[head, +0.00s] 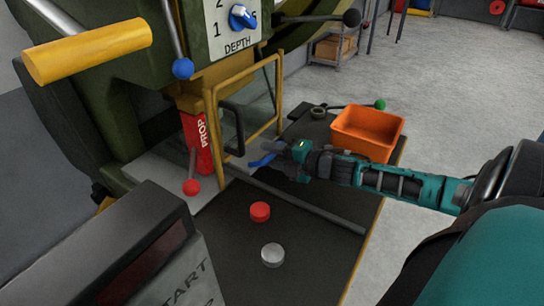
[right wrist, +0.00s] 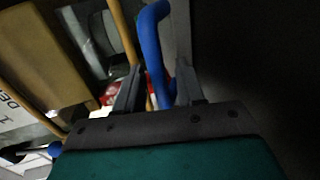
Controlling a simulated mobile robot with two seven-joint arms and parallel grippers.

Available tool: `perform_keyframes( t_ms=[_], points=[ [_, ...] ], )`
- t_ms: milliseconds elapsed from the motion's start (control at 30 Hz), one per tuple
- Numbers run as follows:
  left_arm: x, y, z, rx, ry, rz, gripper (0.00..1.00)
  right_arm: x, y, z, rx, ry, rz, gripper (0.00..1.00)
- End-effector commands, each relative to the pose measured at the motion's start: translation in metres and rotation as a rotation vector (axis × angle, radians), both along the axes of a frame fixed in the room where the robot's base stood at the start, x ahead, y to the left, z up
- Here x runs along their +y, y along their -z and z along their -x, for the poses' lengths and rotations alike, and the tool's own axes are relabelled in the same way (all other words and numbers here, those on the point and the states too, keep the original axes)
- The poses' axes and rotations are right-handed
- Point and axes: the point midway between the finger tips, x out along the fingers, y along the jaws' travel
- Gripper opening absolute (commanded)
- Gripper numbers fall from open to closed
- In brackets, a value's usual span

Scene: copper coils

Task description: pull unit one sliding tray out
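A blue bar handle (head: 262,160) sits low by the yellow-framed guard. It also shows in the right wrist view (right wrist: 151,45), curved at its top. I cannot see clearly what it joins, and I cannot make out the sliding tray's body. My right gripper (head: 276,151) is at the handle. In the right wrist view its two fingers (right wrist: 158,90) stand apart on either side of the blue bar, with some space between, so it looks open around it. My left gripper is not in view.
An orange bin (head: 367,132) stands just beyond my right forearm. A red knob (head: 260,211) and a grey disc (head: 272,254) are on the dark bench top (head: 310,262). The yellow guard frame (head: 247,105) and red PROP post (head: 197,143) stand left of the gripper.

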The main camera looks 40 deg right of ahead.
Motion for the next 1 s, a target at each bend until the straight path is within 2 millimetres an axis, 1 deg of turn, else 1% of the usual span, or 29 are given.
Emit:
perform_keyframes(
  t_ms=[300,367,700,1000],
  points=[
    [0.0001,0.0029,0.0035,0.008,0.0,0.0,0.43,0.0004,0.0003,-0.0015,0.001,0.0,0.0,0.38],
    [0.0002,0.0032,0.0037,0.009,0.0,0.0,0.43,0.0004,0.0003,-0.0015,0.0,0.0,0.0,0.33],
    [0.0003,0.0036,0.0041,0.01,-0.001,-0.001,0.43,0.0006,0.0003,-0.0014,0.0,-0.001,0.0,0.01],
    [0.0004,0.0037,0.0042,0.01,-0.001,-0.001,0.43,0.0007,0.0002,-0.0013,0.0,-0.001,0.0,0.0]
  ],
)
